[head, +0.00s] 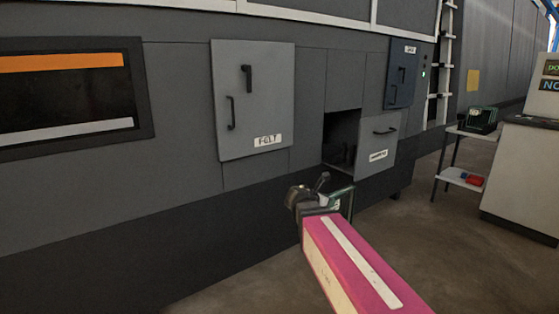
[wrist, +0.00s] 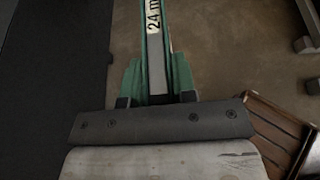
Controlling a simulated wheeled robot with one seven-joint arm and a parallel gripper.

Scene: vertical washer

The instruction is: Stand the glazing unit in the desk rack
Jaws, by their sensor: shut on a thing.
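The glazing unit (wrist: 157,50) is a thin pane seen nearly edge-on in the wrist view, with green sides and a pale label reading "24 m". It also shows in the head view as a greenish glassy shape (head: 344,201) beside my gripper (head: 325,192). In the wrist view my gripper (wrist: 157,100) is shut on its near end, and the unit extends away above the floor. My pink arm hides part of it in the head view. A dark, green-edged holder (head: 482,119) sits on a small table at right; I cannot tell whether it is the desk rack.
The grey washer wall has an open dark bay (head: 341,138) just behind my gripper and a closed panel (head: 253,100). The small table (head: 462,131) has a red item (head: 473,180) below. A pale console (head: 525,140) stands far right. Brown slats (wrist: 270,128) lie right in the wrist view.

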